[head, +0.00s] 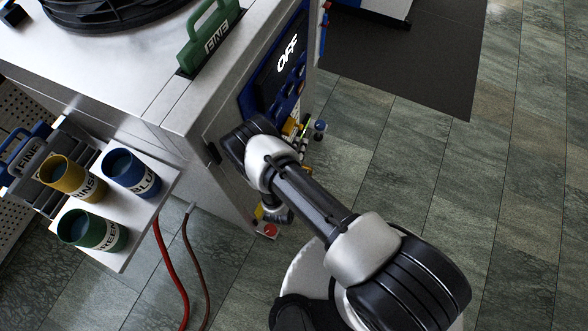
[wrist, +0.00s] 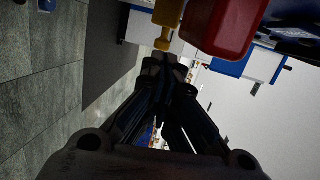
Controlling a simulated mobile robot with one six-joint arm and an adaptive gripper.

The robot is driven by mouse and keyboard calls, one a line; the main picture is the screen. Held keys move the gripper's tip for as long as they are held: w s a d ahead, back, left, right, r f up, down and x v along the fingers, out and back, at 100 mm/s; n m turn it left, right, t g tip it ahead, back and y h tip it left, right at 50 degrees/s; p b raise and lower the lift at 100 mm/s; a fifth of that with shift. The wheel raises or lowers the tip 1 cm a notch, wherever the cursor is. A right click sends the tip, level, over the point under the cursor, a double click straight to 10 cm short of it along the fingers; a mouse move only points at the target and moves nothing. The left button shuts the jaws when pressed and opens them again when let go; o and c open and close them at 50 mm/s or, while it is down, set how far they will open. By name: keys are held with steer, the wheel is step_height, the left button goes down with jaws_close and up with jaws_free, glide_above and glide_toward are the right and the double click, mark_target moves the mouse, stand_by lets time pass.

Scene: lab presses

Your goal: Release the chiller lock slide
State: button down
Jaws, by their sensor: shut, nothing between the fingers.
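The chiller looks like the white cabinet (head: 150,75) with a blue control panel (head: 272,85) reading OFF. In the wrist view my gripper (wrist: 166,64) is shut and empty. Its fingertips are just below a yellow knob-ended part (wrist: 166,22), with a red block (wrist: 221,26) close to the right. I cannot tell whether the tips touch the yellow part, or whether that part is the lock slide. In the head view my arm crosses the cabinet's front below the panel and hides much of that area; small yellow pieces (head: 290,127) show beside my wrist.
A white shelf (head: 150,205) at left holds yellow (head: 58,172), blue (head: 130,172) and green (head: 92,230) cups. Red hoses (head: 170,265) hang below the shelf. Tiled floor (head: 430,170) at right is open.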

steer(key=p+v, duration=0.2)
steer(key=v, duration=0.7)
steer(key=shift+s, duration=0.4)
steer(key=shift+a, duration=0.1)
